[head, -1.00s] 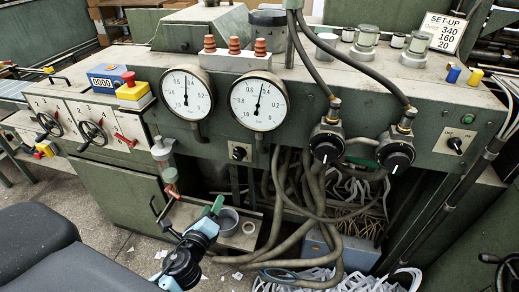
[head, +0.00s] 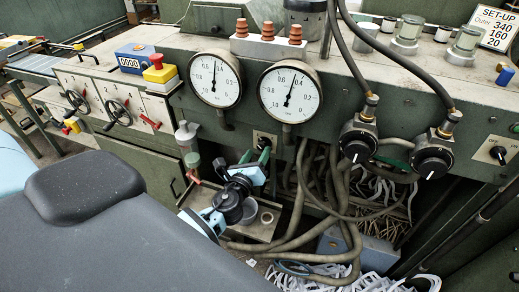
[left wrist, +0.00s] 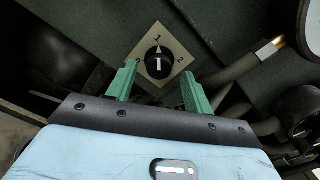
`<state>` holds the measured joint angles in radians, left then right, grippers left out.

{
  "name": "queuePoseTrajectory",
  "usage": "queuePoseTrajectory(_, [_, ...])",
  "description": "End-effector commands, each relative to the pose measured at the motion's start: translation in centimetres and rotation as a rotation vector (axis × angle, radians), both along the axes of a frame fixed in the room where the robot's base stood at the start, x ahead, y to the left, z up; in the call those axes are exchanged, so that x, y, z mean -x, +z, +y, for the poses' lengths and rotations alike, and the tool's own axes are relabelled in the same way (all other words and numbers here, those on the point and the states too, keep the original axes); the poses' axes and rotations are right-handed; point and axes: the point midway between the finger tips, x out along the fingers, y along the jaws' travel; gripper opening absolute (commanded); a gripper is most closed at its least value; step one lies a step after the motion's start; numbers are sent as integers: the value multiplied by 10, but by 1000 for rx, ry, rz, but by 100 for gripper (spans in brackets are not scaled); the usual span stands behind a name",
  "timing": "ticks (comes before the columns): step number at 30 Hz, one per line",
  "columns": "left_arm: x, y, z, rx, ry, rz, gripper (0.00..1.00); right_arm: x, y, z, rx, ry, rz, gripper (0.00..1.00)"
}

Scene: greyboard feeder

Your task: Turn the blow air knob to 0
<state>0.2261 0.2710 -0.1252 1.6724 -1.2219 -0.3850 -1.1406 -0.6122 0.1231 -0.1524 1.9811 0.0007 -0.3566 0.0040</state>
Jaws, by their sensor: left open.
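A small black knob on a pale square plate (head: 264,140) sits on the green machine front below the gauges. In the left wrist view the knob (left wrist: 159,63) has a white mark pointing up, toward the 1 at the plate's top corner. A 2 stands at the right corner; the left mark is hard to read. My left gripper (head: 255,156) is open and empty just in front of and below this knob. In the left wrist view its green fingers (left wrist: 161,88) stand apart on either side below the plate, with no clear contact. My right gripper is out of view.
Two larger black knobs (head: 358,149) (head: 433,162) with hoses are to the right, and another switch (head: 498,153) is farther right. Hoses (head: 345,215) hang close to the gripper. A glass cup unit (head: 188,140) is to its left. Gauges (head: 214,80) are above.

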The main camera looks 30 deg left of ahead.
Motion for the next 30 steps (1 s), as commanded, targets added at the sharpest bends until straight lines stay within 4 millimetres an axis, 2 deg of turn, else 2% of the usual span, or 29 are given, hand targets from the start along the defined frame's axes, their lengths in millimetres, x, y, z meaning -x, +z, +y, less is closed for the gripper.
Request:
queuePoseTrajectory(6, [-23,0,5,2,-1,0,51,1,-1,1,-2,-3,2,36])
queuePoseTrajectory(18, [-28,-1,7,2,-1,1,50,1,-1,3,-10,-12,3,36])
queuePoseTrajectory(28, [-28,-1,6,2,-1,1,7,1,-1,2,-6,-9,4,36])
queuePoseTrajectory(30, [-28,-1,6,3,-1,1,7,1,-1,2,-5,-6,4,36])
